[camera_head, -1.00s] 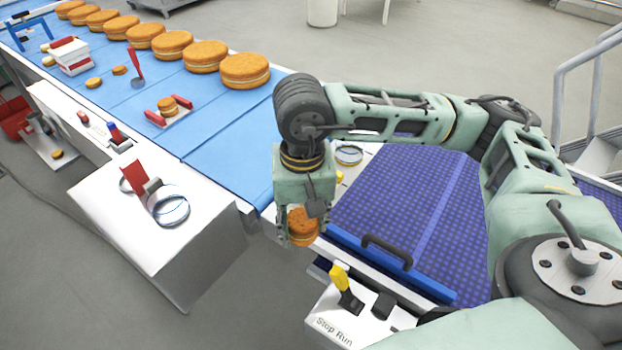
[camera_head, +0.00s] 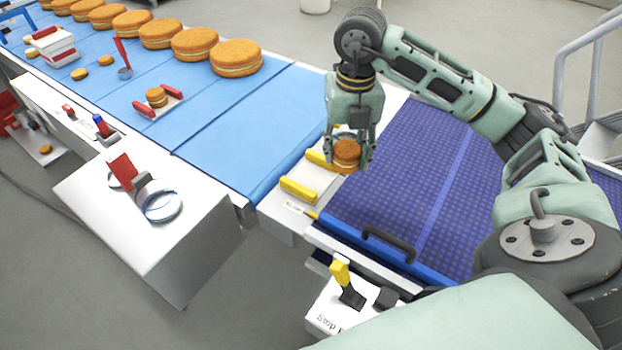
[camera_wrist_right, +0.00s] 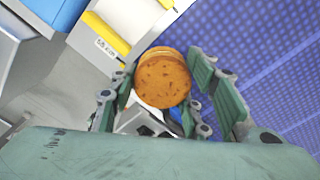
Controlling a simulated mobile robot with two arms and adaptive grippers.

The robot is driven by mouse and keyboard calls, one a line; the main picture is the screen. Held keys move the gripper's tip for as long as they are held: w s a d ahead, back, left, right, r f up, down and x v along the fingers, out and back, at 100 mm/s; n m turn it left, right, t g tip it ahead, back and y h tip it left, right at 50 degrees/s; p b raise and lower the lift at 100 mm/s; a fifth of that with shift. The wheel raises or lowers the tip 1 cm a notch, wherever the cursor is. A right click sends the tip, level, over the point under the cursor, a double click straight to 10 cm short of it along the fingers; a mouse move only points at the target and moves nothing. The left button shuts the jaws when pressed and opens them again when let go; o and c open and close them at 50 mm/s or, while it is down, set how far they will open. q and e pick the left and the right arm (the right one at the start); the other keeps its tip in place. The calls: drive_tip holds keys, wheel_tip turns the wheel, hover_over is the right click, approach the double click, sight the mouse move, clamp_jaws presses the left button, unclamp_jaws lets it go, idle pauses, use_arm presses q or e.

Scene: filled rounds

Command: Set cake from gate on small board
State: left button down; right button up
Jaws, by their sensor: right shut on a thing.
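The cake (camera_head: 347,155) is a round, orange-brown sandwich cake with a pale filling line. My right gripper (camera_head: 348,163) is shut on it, a finger on either side, pointing down. It holds the cake by the gate's yellow guides (camera_head: 299,189), at the left edge of the purple-blue mat; its exact height is unclear. In the right wrist view the cake (camera_wrist_right: 163,80) sits between the green fingers. A small white board (camera_head: 171,103) with red end pieces lies on the blue belt, with a smaller cake (camera_head: 156,96) on it. My left gripper is not in view.
Several large cakes (camera_head: 236,58) line the far edge of the blue belt (camera_head: 225,140). The purple-blue mat (camera_head: 410,170) is bare, with a dark handle (camera_head: 388,243) at its front. A white box (camera_head: 150,215) with a ring stands at front left. The near belt is clear.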

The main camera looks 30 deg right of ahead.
drive_tip(key=d+m, duration=0.4)
drive_tip(key=m, duration=0.3)
drive_tip(key=m+p, duration=0.3)
drive_tip(key=p, duration=0.1)
hover_over(310, 178)
wheel_tip(310, 178, down, 6)
drive_tip(key=shift+d+f, duration=0.15)
wheel_tip(310, 178, down, 4)
drive_tip(key=shift+r+p, duration=0.15)
drive_tip(key=shift+p, duration=0.5)
drive_tip(key=shift+f, duration=0.3)
drive_tip(key=shift+f, duration=0.1)
